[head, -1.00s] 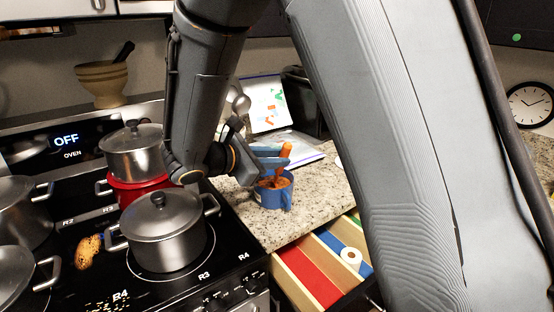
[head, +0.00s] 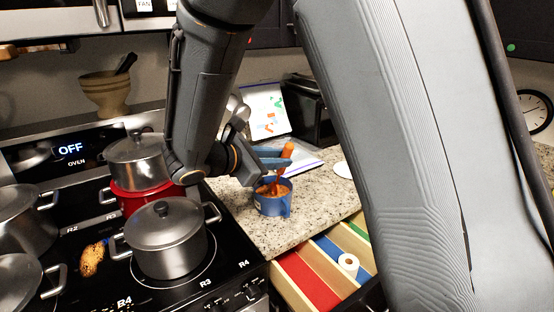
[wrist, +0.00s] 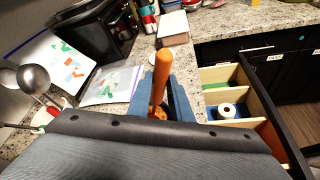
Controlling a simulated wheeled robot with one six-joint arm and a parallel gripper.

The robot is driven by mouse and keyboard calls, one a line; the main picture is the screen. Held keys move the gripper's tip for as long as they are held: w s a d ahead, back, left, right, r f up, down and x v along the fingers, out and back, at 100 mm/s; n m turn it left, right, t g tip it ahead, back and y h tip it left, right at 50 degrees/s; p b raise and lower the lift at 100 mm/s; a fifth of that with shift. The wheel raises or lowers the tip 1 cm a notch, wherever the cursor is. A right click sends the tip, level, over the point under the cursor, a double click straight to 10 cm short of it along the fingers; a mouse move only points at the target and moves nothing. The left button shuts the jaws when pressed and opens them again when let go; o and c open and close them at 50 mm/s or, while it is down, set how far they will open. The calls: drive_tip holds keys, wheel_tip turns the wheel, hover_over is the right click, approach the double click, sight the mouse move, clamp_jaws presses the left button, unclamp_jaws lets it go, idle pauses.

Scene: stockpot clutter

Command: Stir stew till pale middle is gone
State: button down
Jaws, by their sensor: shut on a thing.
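A blue pot (head: 272,208) stands upright on the granite counter just right of the stove. It holds reddish-brown stew (head: 268,189), of which only a little shows; I cannot tell whether any pale middle is visible. My gripper (head: 274,160), with blue fingers, is above the pot and shut on the orange handle of a stirring tool (head: 287,149). The tool leans, with its lower end down in the stew and hidden. In the wrist view the orange handle (wrist: 161,72) stands up between the blue fingers, which hide most of the pot.
A lidded steel pot (head: 167,238) and a red pot (head: 140,198) are on the stove left of my arm. An open drawer (head: 322,268) with coloured compartments and a white roll (head: 348,262) is below the counter edge.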

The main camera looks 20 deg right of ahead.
drive_tip(key=shift+s+d+r+p, duration=0.1)
drive_tip(key=shift+s+r+p, duration=0.2)
drive_tip(key=shift+r+p, duration=0.3)
drive_tip(key=shift+s+d+r+p, duration=0.1)
drive_tip(key=shift+s+r+p, duration=0.25)
drive_tip(key=shift+r, duration=0.4)
drive_tip(key=shift+s+d+r+p, duration=0.1)
drive_tip(key=shift+s+r+p, duration=0.1)
drive_tip(key=shift+r+p, duration=0.45)
wheel_tip(320, 180, up, 5)
drive_tip(key=p, duration=0.3)
hover_over(286, 146)
drive_tip(key=a, duration=0.1)
drive_tip(key=shift+s+a, duration=0.1)
drive_tip(key=shift+s, duration=0.25)
